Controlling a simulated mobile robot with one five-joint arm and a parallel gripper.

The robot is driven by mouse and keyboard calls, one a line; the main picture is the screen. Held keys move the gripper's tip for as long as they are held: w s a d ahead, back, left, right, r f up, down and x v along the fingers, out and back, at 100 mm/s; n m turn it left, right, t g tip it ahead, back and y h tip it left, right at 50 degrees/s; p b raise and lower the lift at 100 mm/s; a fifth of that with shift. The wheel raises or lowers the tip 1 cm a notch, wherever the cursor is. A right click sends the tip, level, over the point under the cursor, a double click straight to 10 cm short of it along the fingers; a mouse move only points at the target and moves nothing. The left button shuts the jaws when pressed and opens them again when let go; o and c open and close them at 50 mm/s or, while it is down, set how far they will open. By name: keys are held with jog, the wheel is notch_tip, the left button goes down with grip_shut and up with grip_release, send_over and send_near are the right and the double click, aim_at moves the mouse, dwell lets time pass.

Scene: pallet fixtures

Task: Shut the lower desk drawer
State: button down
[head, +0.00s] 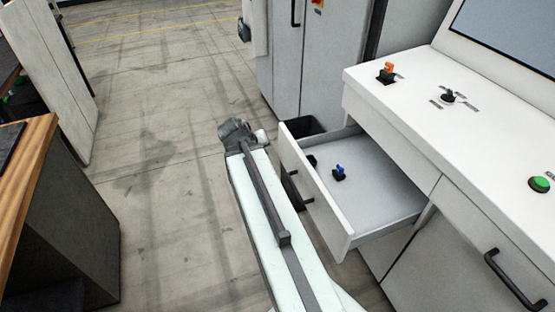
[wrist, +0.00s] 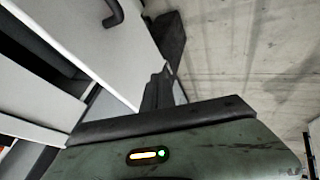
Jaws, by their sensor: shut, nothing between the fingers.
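A white desk drawer (head: 385,195) stands pulled out at the centre right in the head view, with a small blue-topped item (head: 339,173) and a dark item inside. I cannot tell from its place whether it is the lower one. My gripper (head: 238,132) is at the far end of my arm, to the left of the drawer front and apart from it. In the wrist view my gripper (wrist: 158,92) is shut and empty; its fingers show as a dark upright shape. A pale panel with a dark handle (wrist: 115,14) is beyond them at upper left.
The white desk (head: 450,120) has knobs and a green button on top. Another front with a black handle (head: 512,282) is at lower right. A grey cabinet (head: 310,60) stands behind. A wood-topped table (head: 30,150) is at left. Open concrete floor (head: 160,150) lies between.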

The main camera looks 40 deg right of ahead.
aim_at(285, 157)
jog(key=d+f+b, duration=0.2)
jog(key=d, duration=0.1)
jog(key=d+f+b, duration=0.2)
jog(key=d+f, duration=0.1)
jog(key=d+f+b, duration=0.2)
jog(key=d+b, duration=0.1)
jog(key=shift+w+d+f, duration=0.1)
jog(key=shift+d+f, duration=0.05)
jog(key=shift+f, duration=0.25)
jog(key=shift+w, duration=0.1)
